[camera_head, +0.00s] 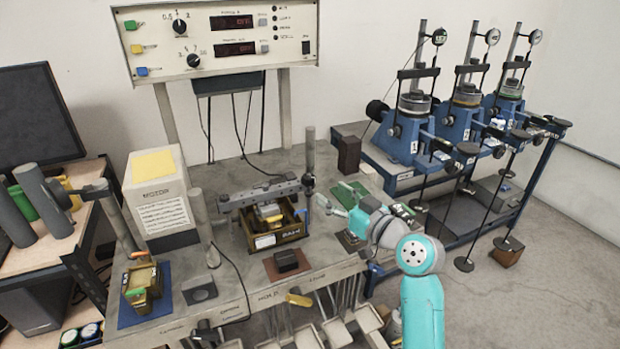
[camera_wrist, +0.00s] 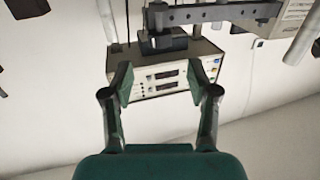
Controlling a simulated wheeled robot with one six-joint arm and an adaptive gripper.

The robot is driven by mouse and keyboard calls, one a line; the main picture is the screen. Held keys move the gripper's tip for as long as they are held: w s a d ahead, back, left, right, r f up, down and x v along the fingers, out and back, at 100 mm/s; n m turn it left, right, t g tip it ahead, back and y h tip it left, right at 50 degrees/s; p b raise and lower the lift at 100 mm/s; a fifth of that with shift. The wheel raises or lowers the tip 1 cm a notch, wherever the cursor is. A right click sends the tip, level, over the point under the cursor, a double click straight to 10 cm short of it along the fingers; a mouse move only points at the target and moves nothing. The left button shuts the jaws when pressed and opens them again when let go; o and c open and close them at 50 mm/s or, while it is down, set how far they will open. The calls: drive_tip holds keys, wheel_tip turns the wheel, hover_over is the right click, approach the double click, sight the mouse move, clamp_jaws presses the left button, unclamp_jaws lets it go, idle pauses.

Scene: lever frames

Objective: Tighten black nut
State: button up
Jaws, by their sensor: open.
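My gripper (camera_head: 330,203) is at the right side of the bench, just right of the upright post (camera_head: 310,155) and the grey crossbar (camera_head: 265,194). In the wrist view my gripper (camera_wrist: 163,82) has its two fingers spread wide with nothing between them. A black block-like part (camera_wrist: 162,42) sits beyond the fingertips, by the dark bar (camera_wrist: 225,13), apart from the fingers. I cannot single out the black nut for certain in either view.
A box-shaped tray (camera_head: 275,236) sits under the crossbar. The control panel (camera_head: 220,40) stands behind, and also shows in the wrist view (camera_wrist: 180,75). A motor box (camera_head: 160,205) is at left. Blue lever frames (camera_head: 400,135) stand at right. A dark block (camera_head: 286,260) lies at the bench front.

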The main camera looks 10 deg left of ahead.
sight(309, 182)
drive_tip(key=x, duration=0.9)
clamp_jaws()
drive_tip(key=shift+s+m+t+h, duration=0.1)
drive_tip(key=shift+m+t+h, duration=0.3)
drive_tip(key=shift+t, duration=0.1)
drive_tip(key=shift+s+a+m+t+h, duration=0.1)
drive_tip(key=shift+m+t+h, duration=1.05)
drive_tip(key=shift+h, duration=0.5)
drive_tip(key=shift+a+m+t+h, duration=0.1)
drive_tip(key=shift+m+t+h, duration=0.85)
drive_tip(key=shift+m+h, duration=0.55)
drive_tip(key=shift+m+t+h, duration=0.25)
drive_tip(key=shift+m+h, duration=0.75)
drive_tip(key=shift+h, duration=0.75)
drive_tip(key=shift+m+t+h, duration=0.25)
drive_tip(key=shift+m+h, duration=0.7)
drive_tip(key=shift+h, duration=0.75)
drive_tip(key=shift+m+h, duration=0.3)
drive_tip(key=shift+h, duration=0.1)
